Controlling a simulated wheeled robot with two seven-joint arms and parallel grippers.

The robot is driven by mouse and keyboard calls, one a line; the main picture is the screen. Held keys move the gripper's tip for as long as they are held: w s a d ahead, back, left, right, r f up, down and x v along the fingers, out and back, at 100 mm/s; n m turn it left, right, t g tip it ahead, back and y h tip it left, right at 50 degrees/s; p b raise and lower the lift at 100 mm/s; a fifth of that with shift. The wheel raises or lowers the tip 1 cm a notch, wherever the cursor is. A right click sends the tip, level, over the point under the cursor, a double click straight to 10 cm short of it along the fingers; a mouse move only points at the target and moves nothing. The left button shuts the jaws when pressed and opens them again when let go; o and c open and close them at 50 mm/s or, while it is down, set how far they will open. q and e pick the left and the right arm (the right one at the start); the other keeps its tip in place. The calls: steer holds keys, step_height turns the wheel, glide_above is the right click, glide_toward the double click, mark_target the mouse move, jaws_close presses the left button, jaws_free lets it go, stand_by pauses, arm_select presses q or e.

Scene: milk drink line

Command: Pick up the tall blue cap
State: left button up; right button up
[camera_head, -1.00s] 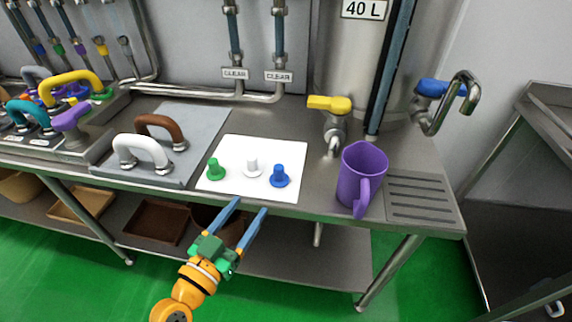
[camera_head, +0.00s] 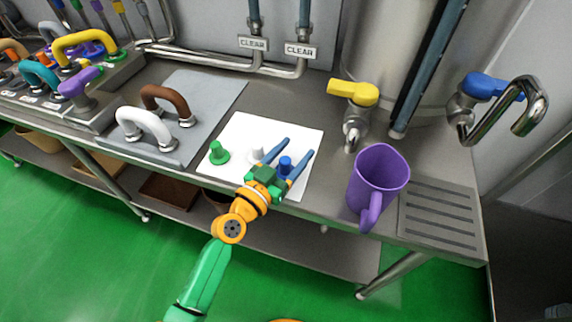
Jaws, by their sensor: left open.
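The blue cap (camera_head: 286,164) stands on a white mat (camera_head: 234,125) near the front of the steel counter. My left gripper (camera_head: 300,146) is open over the mat, with one blue finger on each side of the blue cap. I cannot tell whether the fingers touch it. The cap's lower part is partly hidden by the gripper. A green cap (camera_head: 218,153) stands to the left on the mat. A white cap (camera_head: 256,154) stands between them, close to the left finger and partly hidden. My right gripper is not in view.
A purple pitcher (camera_head: 379,180) stands right of the mat, beside a drain grate (camera_head: 437,212). A yellow-handled tap (camera_head: 353,94) is behind it. A white handle (camera_head: 144,126) and a brown handle (camera_head: 167,101) stand on a grey plate to the left.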

arm_select(q)
steer(key=shift+s+a, duration=0.1)
steer(key=c, duration=0.3)
jaws_close()
